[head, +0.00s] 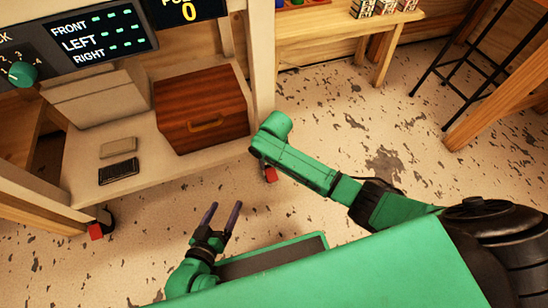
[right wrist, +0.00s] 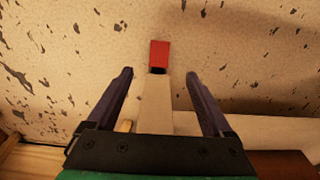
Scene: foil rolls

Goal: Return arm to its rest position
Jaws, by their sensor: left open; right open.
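My left gripper (head: 225,205) points up and away from me over the floor in the head view. Its two dark purple fingers are apart with nothing between them. My right arm (head: 310,168) reaches in from the right, with its green end near the cart's front right leg. In the head view my right gripper is hidden. In the right wrist view my right gripper (right wrist: 159,76) is open. A pale post and a red block (right wrist: 160,53) show past its fingers, and nothing appears held.
A wheeled wooden cart carries a dark panel with a green knob (head: 22,74). Its lower shelf (head: 85,160) holds a brown wooden box (head: 203,110) and a small black device (head: 118,171). A bench (head: 345,30) and a black stool (head: 475,65) stand behind.

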